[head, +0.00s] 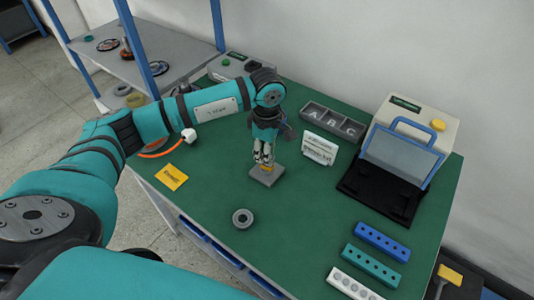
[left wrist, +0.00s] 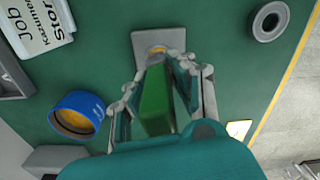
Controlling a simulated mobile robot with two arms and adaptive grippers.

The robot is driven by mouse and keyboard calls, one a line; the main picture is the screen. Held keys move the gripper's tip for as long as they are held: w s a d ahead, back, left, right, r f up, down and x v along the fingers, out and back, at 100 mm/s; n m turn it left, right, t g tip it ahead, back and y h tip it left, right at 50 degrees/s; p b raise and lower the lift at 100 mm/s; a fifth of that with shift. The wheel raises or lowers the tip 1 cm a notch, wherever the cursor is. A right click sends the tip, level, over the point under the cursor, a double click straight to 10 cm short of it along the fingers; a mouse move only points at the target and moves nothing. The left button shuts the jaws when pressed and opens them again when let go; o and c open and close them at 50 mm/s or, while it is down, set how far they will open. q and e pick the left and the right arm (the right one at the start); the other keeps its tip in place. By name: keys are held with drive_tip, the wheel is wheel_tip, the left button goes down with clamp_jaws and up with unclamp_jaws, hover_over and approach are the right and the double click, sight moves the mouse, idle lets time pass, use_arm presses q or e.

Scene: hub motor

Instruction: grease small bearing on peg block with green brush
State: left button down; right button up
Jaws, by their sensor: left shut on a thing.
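My left gripper (head: 264,159) points down over the grey peg block (head: 267,176) on the green table. It is shut on the green brush (left wrist: 156,100), which shows between its fingers in the left wrist view. The brush's lower end is at the peg block (left wrist: 146,37). An orange-yellow bit (left wrist: 157,49) shows there; I cannot tell whether it is bristles, grease or the small bearing. The small bearing and peg are mostly hidden by the brush and fingers. A blue tin (left wrist: 76,116) with yellow-orange contents stands open beside the gripper. My right gripper is not in view.
A grey ring (head: 242,218) lies on clear table in front of the block. A yellow card (head: 171,177) lies at left. A white sign (head: 319,149), a lettered tray (head: 333,122) and a machine (head: 415,130) stand behind and right. Blue, teal and white hole strips lie at front right.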

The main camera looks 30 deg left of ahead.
use_arm(q)
drive_tip(key=m+b, duration=0.3)
drive_tip(key=m, duration=0.2)
drive_tip(key=shift+f+m+b, duration=0.15)
drive_tip(key=shift+m+b, duration=0.15)
drive_tip(key=shift+b, duration=0.05)
drive_tip(key=shift+m, duration=0.4)
drive_tip(key=n, duration=0.4)
drive_tip(key=shift+n, duration=0.3)
drive_tip(key=n, duration=0.3)
drive_tip(key=shift+b, duration=0.3)
